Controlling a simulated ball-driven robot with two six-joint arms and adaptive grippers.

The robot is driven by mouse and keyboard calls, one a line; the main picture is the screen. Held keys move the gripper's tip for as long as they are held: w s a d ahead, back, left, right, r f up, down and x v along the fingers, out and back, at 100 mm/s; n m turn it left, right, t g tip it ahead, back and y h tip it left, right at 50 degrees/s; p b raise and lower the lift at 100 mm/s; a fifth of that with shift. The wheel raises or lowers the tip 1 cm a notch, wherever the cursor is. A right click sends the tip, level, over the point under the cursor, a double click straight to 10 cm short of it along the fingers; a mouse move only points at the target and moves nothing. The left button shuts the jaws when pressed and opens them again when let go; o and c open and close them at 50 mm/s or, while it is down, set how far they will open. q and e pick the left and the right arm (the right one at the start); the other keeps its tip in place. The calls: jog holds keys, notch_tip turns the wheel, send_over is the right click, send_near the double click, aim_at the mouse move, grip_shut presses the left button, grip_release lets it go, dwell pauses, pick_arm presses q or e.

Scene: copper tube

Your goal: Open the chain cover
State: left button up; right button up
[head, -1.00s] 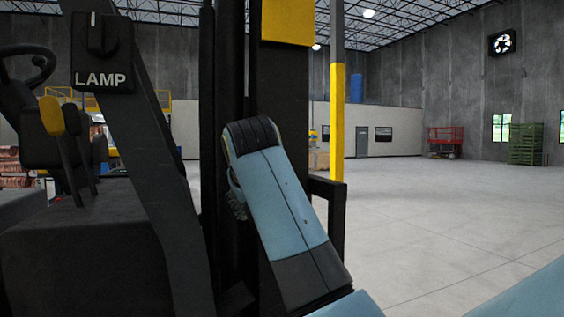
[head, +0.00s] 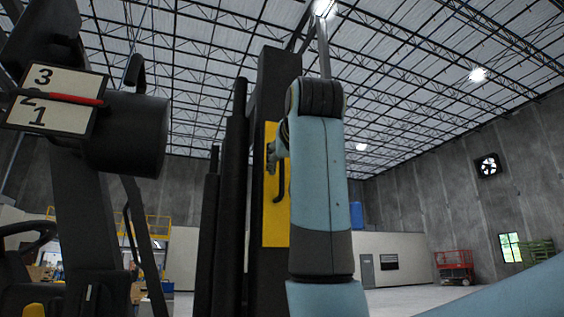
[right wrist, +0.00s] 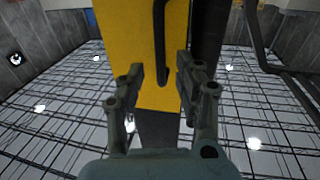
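The chain cover (head: 270,222) is a yellow upright panel on the dark mast, partly hidden by my right arm in the head view. It also fills the upper middle of the right wrist view (right wrist: 143,55). A black bent handle (head: 281,184) is on it; in the right wrist view the handle (right wrist: 160,45) runs down from the top edge and hooks right. My right gripper (right wrist: 160,78) is open, one finger on each side of the panel's middle, with the handle's lower end between them in the picture. Contact cannot be told. My left gripper is not in view.
The dark mast (head: 272,85) stands beside the cover. A black cylinder (head: 125,132) with a 1-2-3 label and red pointer is at left. A steering wheel (head: 25,240) is lower left. A red lift (head: 454,265) stands far off at right.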

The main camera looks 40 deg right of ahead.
aim_at(283, 167)
jog(key=shift+p+x, duration=0.5)
jog(key=shift+x, duration=1.45)
grip_shut()
